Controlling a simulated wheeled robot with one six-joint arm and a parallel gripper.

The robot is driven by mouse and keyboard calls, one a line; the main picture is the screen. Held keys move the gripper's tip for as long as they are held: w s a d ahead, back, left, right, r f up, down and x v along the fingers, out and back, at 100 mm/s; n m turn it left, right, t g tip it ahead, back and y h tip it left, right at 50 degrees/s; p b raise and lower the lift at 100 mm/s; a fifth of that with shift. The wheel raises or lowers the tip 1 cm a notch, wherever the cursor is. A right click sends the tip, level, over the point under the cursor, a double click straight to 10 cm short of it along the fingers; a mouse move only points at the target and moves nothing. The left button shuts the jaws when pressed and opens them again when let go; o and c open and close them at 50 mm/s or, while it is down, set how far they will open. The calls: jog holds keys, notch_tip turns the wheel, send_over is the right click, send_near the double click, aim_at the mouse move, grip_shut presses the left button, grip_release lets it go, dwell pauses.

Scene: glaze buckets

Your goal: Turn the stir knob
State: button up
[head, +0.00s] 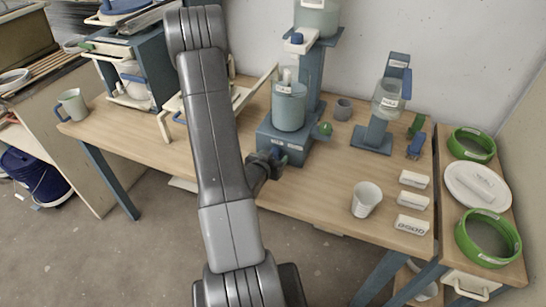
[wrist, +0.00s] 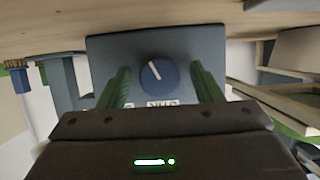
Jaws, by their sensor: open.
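The stir knob is a round dark blue dial (wrist: 158,76) with a white pointer line, on the front of the blue-grey mixer base (wrist: 104,55). The line leans slightly to the upper left in the wrist view. The mixer base (head: 266,133) carries a blue-grey bucket (head: 289,108) in the head view. My gripper (wrist: 158,88) is open, with its green-lit fingers on the left and right of the knob. In the head view my gripper (head: 276,156) is at the base's front face and hides most of the knob.
A white cup (head: 366,199) and several white blocks (head: 411,224) stand on the table to the right. A blue stand with a clear jar (head: 388,98) is behind them. The table front between cup and mixer is clear.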

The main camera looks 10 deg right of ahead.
jog(key=c, duration=1)
jog(key=n+g+h, duration=0.1)
jog(key=n+h, duration=0.1)
jog(key=n, duration=0.1)
jog(key=shift+a+n+p, duration=0.1)
jog(key=shift+n+p, duration=0.25)
jog(key=shift+n, duration=0.05)
jog(key=n+g+h, duration=0.1)
jog(key=n+h, duration=0.2)
jog(key=n, duration=0.1)
jog(key=shift+f+n, duration=0.1)
jog(key=shift+n, duration=0.2)
jog(key=o, duration=1)
jog(key=shift+w+a, duration=0.1)
